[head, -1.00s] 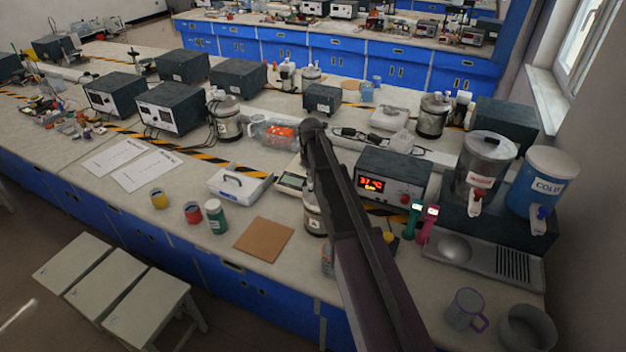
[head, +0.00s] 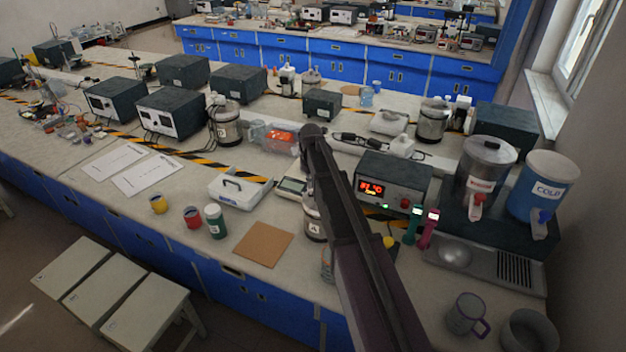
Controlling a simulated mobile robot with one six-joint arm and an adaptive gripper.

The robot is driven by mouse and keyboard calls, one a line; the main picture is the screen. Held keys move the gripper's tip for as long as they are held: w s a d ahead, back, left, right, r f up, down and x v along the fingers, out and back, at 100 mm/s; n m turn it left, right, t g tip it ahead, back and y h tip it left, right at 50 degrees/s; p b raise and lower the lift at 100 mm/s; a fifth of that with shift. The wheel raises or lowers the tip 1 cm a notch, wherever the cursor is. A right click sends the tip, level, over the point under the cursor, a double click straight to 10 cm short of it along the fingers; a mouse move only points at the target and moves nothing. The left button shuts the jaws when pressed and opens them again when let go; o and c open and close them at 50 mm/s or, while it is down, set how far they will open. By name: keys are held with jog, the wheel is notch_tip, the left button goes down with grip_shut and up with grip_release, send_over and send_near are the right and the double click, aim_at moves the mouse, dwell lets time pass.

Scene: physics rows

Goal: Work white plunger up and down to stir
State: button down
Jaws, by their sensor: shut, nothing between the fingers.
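My arm (head: 340,220) rises from the bottom right and crosses the middle of the head view. My gripper does not show; the arm's end is hidden behind its own links. A metal vessel with a label (head: 313,229) stands on the bench just behind the arm, mostly covered by it. No white plunger can be made out on it. Similar lidded vessels stand farther off: one marked D (head: 227,128) at left centre and one (head: 433,119) at right.
A box with a red display (head: 392,181) is right of the arm. COLD dispenser (head: 541,187) and mug (head: 466,314) are farther right.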

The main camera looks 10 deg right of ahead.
jog(key=shift+r+p, duration=1.3)
jog(key=shift+r, duration=0.25)
jog(key=shift+f, duration=0.15)
jog(key=shift+f+b, duration=2.2)
jog(key=shift+b, duration=0.2)
jog(key=shift+r, duration=0.2)
jog(key=shift+r+p, duration=2.15)
jog(key=shift+p, duration=0.2)
